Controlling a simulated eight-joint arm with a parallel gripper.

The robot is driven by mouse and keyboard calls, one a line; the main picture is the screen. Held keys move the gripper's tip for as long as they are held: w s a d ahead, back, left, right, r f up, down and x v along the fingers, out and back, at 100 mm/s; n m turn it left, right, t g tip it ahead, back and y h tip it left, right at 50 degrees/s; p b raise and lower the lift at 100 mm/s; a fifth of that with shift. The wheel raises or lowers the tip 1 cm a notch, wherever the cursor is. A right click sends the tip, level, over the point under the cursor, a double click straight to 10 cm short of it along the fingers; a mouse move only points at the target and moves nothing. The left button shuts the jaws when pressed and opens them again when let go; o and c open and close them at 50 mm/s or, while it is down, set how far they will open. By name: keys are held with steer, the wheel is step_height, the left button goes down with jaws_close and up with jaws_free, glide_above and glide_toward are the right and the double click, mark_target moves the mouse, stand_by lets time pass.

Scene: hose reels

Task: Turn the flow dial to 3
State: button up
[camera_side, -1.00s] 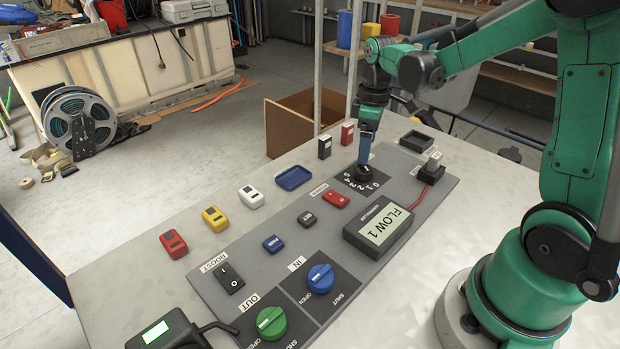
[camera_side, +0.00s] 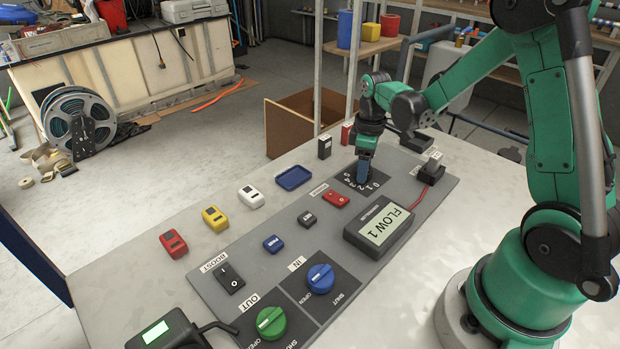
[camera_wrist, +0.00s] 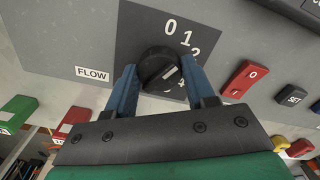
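The flow dial (camera_wrist: 158,68) is a round black knob on a dark plate with white numbers. In the wrist view 0, 1, 2 and part of the 4 show; the 3 is hidden by a finger. The knob has a white mark. My gripper (camera_side: 362,181) is down at the dial, and its blue fingers (camera_wrist: 158,78) stand one on each side of the knob. I cannot tell whether they press on it. In the side view the gripper hides the knob. The display box (camera_side: 380,227) reads FLOW 1.
A red rocker switch (camera_side: 336,199) and a dark SET button (camera_side: 307,219) are near the dial. A blue tray (camera_side: 294,178) lies to the left. Blue (camera_side: 320,278) and green (camera_side: 271,322) valve knobs are at the front.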

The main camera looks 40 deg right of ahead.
jaws_close()
steer(key=m, duration=0.5)
steer(key=shift+m, duration=0.3)
steer(key=m, duration=0.6)
stand_by(0.4)
steer(key=o, duration=0.8)
jaws_free()
steer(key=shift+r, duration=0.15)
